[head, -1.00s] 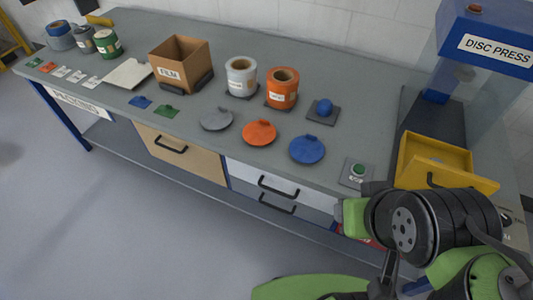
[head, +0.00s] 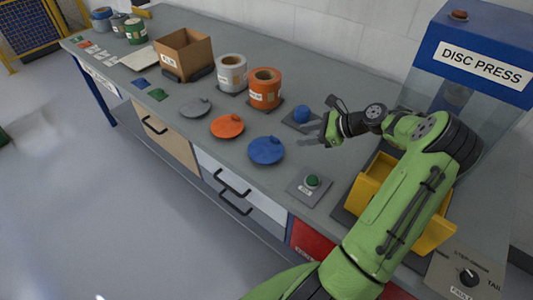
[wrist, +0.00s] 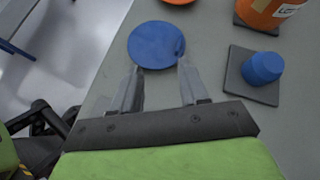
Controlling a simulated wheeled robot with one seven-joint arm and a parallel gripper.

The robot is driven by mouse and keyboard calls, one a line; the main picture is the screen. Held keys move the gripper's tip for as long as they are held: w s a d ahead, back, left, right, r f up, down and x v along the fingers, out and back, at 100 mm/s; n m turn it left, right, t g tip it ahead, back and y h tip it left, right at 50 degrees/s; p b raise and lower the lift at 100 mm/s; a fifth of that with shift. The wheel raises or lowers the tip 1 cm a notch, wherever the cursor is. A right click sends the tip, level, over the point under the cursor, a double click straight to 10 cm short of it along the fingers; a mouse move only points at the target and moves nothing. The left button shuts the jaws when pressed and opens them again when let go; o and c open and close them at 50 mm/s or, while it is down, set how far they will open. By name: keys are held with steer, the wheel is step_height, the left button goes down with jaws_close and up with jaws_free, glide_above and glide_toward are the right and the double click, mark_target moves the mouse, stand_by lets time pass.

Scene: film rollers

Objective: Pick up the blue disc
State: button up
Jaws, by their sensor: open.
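The blue disc (head: 266,150) lies flat on the grey bench near its front edge, right of the orange disc (head: 227,126). My gripper (head: 305,141) is over the bench to the right of the blue disc, with its fingers pointing left. In the wrist view the blue disc (wrist: 156,44) shows beyond the open fingertips, centred a little left of the gap. My gripper (wrist: 160,70) is open with nothing between its fingers.
A blue knob (head: 301,115) on a dark plate stands close behind my gripper. A green button (head: 312,181) sits nearer the front edge. White (head: 231,73) and orange (head: 265,88) rolls stand behind the discs. The disc press (head: 470,60) and yellow tray (head: 369,185) are at right.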

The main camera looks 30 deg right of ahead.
steer(key=s+d+f+m+t, duration=0.2)
steer(key=d+m, duration=0.1)
steer(key=d, duration=0.1)
steer(key=b, duration=0.5)
glide_toward(273, 137)
steer(key=x, duration=0.8)
steer(key=shift+f, duration=0.15)
jaws_close()
